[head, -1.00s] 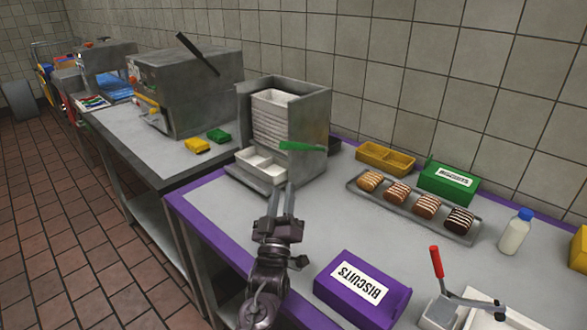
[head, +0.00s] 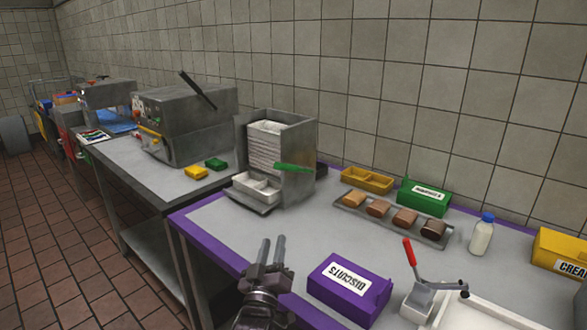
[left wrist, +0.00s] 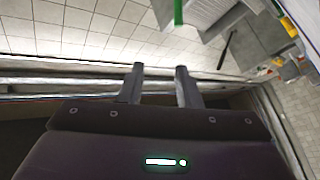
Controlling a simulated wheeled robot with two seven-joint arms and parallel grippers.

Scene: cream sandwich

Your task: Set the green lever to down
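The green lever (head: 293,167) is on the right side of the grey metal tray dispenser (head: 297,150) in the head view. A green bar that looks like this lever shows at the top of the left wrist view (left wrist: 178,12). My left gripper (head: 272,240) is open and empty, in front of and below the dispenser, near the purple table edge. Its two fingers are apart in the left wrist view (left wrist: 159,68). It does not touch the lever. My right gripper is not in view.
A white divided tray (head: 256,187) sits at the dispenser's foot. A purple biscuits box (head: 347,287) and a red-handled press (head: 418,285) stand at the front right. Biscuits on a tray (head: 350,203), a green box (head: 423,198) and a bottle (head: 482,236) are farther back. The table's middle is clear.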

